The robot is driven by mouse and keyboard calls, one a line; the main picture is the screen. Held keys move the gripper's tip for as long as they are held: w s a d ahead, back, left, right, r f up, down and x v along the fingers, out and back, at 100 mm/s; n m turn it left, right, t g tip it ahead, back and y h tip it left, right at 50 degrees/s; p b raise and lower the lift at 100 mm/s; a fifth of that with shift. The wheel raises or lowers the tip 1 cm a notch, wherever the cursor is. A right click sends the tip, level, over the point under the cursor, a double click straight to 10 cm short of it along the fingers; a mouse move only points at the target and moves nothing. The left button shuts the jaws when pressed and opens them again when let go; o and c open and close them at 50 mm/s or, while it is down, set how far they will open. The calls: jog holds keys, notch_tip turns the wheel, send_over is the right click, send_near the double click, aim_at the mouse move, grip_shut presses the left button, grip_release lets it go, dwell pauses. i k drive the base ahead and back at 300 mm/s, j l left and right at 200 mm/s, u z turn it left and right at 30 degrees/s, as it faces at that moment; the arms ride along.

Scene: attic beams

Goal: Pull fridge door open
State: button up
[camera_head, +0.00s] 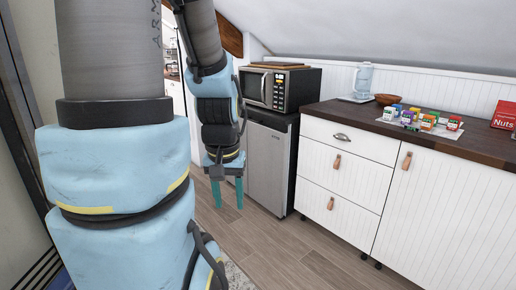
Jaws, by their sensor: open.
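The small fridge (267,169) stands under the microwave, left of the white drawer cabinet. Its grey door front faces me and looks shut. My gripper (227,194) hangs with its two teal fingers pointing down, open and empty. My arm covers the area left of the fridge, and I cannot make out a door handle.
A microwave (270,89) sits above the fridge. The wood floor (300,262) in front is clear.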

aim_at(269, 141)
jog(key=i+u, duration=0.2)
jog(key=i, duration=0.35)
jog(key=i+l+u, duration=0.2)
jog(key=i, duration=0.35)
jog(key=i+l+u, duration=0.2)
jog(key=i, duration=0.3)
jog(key=i+l+u, duration=0.3)
jog(key=u, duration=0.15)
jog(key=i+l+u, duration=0.85)
jog(key=l, duration=0.25)
jog(key=k+j, duration=0.05)
jog(key=k, duration=0.05)
